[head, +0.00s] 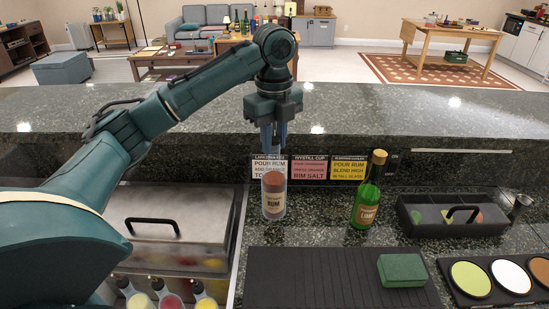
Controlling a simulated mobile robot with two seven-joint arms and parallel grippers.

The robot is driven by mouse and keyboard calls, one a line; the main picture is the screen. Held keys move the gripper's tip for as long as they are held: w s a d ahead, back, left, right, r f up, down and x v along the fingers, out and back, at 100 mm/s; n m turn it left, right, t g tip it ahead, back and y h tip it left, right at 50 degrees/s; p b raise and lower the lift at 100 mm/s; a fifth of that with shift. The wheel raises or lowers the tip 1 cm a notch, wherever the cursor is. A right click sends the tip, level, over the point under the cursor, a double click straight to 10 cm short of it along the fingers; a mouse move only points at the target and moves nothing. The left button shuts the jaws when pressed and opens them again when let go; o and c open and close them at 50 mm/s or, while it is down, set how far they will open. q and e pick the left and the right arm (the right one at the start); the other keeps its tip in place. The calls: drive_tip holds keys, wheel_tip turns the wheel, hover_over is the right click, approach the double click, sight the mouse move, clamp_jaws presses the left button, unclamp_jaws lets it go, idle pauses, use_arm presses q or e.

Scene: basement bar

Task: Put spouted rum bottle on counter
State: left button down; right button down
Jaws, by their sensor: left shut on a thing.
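The rum bottle (274,204) stands upright on the dark granite counter (331,242), or just above it; I cannot tell whether its base touches. It is clear with a brownish-red upper part and a tan label reading RUM. My left gripper (272,150) points straight down over it and is shut on its top. The fingers hide the bottle's neck and any spout. My right gripper is not in the head view.
A green lime bottle (367,195) stands to the right. Recipe cards (309,168) line the wall behind. A black caddy (452,215), a ribbed black mat (331,278) with a green box (401,270), and a steel lidded bin (168,225) surround the spot.

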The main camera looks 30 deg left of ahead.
sight(274, 154)
use_arm(q)
wheel_tip(274, 154, down, 4)
drive_tip(key=shift+r, duration=0.25)
drive_tip(key=shift+f, duration=0.1)
drive_tip(key=c, duration=1.2)
unclamp_jaws()
drive_tip(key=shift+f, duration=0.15)
wheel_tip(274, 154, up, 11)
drive_tip(key=shift+r, duration=0.65)
